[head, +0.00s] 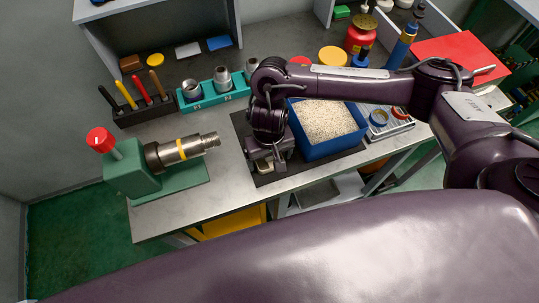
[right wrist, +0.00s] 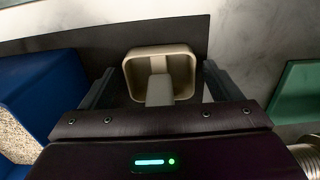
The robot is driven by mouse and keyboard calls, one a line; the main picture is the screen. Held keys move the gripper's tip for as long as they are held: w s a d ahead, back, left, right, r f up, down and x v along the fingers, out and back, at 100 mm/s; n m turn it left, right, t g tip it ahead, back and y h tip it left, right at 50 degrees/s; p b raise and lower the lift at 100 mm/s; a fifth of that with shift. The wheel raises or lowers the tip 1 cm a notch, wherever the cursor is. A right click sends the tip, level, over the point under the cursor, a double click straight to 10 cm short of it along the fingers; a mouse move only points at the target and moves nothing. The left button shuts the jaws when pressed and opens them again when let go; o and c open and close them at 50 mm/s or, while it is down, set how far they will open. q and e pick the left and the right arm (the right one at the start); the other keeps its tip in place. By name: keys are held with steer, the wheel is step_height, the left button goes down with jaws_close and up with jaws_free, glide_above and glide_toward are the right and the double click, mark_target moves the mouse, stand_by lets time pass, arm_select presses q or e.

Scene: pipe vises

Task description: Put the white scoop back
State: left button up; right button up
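The scoop (right wrist: 160,72) looks off-white to beige in the right wrist view and lies on a dark mat (right wrist: 110,45). Its handle points toward my right gripper (right wrist: 158,88). The two fingers stand wide apart, one on each side of the scoop, with a gap to the handle. In the head view my right gripper (head: 268,158) is low over the mat, left of the blue bin (head: 315,150), and mostly hides the scoop (head: 263,166). The bin holds pale granules (head: 328,120). My left gripper is not in view.
A green vise (head: 127,172) clamps a metal pipe (head: 184,149) at the left. Behind stand a teal holder (head: 213,97) with metal fittings and a dark rack (head: 147,112) of coloured-handled tools. A grey tray (head: 389,127) with tape rolls is right of the bin. Bare table lies between vise and mat.

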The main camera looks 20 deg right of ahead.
steer(key=shift+o, duration=0.2)
steer(key=shift+r, duration=0.1)
step_height(320, 180, up, 12)
steer(key=p, duration=0.2)
steer(key=shift+p, duration=0.4)
stand_by(0.4)
